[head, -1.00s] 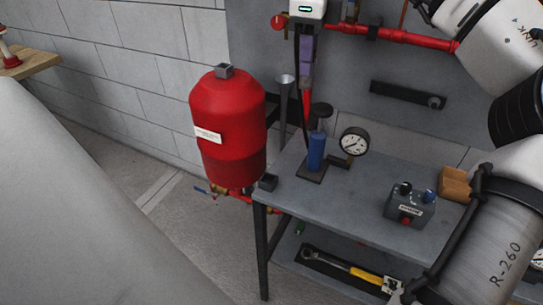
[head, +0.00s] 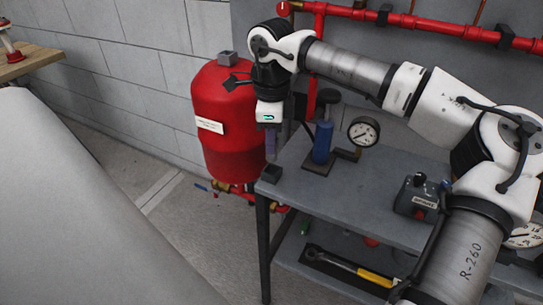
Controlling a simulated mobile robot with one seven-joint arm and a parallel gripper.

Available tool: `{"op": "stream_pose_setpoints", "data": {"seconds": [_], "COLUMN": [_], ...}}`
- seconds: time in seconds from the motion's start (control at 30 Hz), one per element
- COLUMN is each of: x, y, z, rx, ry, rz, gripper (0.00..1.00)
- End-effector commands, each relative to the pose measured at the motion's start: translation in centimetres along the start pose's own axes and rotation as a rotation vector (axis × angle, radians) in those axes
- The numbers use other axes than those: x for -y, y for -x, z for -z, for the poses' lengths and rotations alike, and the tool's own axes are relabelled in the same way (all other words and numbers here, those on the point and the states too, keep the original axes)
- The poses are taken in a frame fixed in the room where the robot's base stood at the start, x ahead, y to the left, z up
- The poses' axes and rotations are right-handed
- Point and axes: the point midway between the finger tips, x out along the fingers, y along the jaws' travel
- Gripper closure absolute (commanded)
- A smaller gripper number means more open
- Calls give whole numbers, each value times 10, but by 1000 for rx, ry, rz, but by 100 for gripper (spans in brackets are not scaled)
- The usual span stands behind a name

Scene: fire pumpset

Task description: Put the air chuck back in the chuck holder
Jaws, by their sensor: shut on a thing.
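My gripper (head: 270,143) is at the left end of the grey bench, in front of the red tank's right side. It points down, and its purple-grey fingers are shut on a slim greyish piece, which I take to be the air chuck (head: 271,157). The chuck is small and mostly covered by the fingers. A small dark, square, cup-like block (head: 271,174) sits at the bench's front left corner and looks like the chuck holder. The chuck's lower end appears just above or at the block's top; I cannot tell whether they touch.
The red tank (head: 222,130) stands close on the left. A blue cylinder (head: 322,142) and a pressure gauge (head: 363,132) stand to the right on the bench (head: 370,180). A grey control box (head: 418,196) is further right. Red pipes (head: 430,25) run along the wall.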

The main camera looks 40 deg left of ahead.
Motion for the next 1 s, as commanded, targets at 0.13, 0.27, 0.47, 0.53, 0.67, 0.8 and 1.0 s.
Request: {"op": "stream_pose_setpoints", "data": {"seconds": [0.13,0.27,0.47,0.53,0.67,0.8,1.0], "x": [0,0,0,0,0,0,0], "y": [-11,-23,-51,-54,-53,-56,-57], "z": [0,0,0,0,0,0,0], "rx": [-1,0,0,0,0,0,-1], "ry": [-1,-1,0,-1,-1,-1,-1], "rz": [0,-1,-1,0,1,1,0], "gripper": [100,100,100,100,100,100,60]}}
